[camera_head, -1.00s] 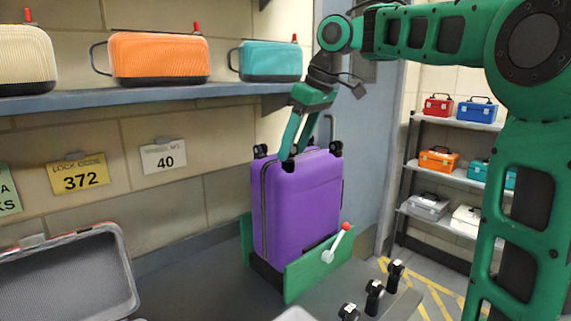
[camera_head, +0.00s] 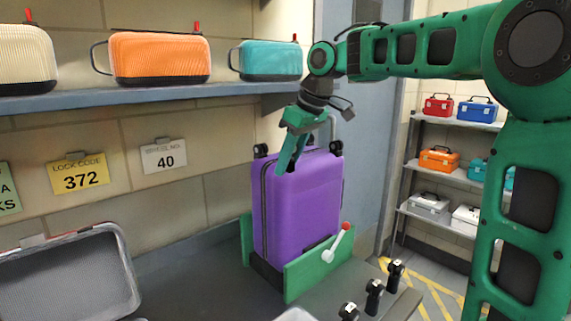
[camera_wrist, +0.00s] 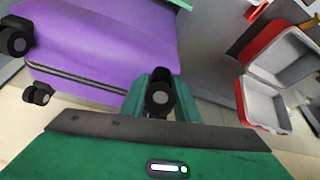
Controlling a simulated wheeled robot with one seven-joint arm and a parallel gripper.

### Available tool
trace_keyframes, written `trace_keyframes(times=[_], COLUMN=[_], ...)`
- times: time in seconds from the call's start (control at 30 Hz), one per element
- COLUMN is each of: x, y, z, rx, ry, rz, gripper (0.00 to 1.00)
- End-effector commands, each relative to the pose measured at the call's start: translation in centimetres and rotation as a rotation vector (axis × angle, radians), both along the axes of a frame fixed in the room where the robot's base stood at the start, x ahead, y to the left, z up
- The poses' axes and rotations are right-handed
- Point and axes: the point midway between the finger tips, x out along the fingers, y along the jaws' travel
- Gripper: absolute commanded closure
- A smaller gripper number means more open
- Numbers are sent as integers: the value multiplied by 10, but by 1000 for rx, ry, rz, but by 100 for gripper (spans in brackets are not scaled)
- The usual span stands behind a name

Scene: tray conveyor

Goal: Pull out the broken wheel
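The purple suitcase (camera_head: 300,205) stands upright in a green holder (camera_head: 305,278), with black wheels at its top. One wheel (camera_head: 260,151) is at the back left corner and another (camera_head: 336,148) at the right; both sit apart from my gripper. My gripper (camera_head: 290,168) is tilted at the suitcase's near top corner. In the wrist view, a black wheel (camera_wrist: 160,95) sits between the fingers of my gripper (camera_wrist: 162,92), which appear shut on it. Whether this wheel is still attached to the suitcase is hard to tell.
Several black wheels, including one on a stand (camera_head: 374,292), line the table's front right. A lever with a red knob (camera_head: 345,226) is on the holder's front. An open grey case (camera_head: 65,275) lies at left. A shelf (camera_head: 150,98) with cases hangs above.

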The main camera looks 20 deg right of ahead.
Motion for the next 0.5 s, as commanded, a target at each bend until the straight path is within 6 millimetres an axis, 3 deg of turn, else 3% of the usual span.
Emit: trace_keyframes(times=[0.03, 0.07, 0.13, 0.17, 0.5], x=[0, 0, 0, 0, 0], y=[0, 0, 0, 0, -1], z=[0, 0, 0, 0, 2], rx=[0, 0, 0, 0, 1], ry=[0, 0, 0, 0, -1], rz=[0, 0, 0, 0, 0], gripper=[94, 67, 50, 47, 47])
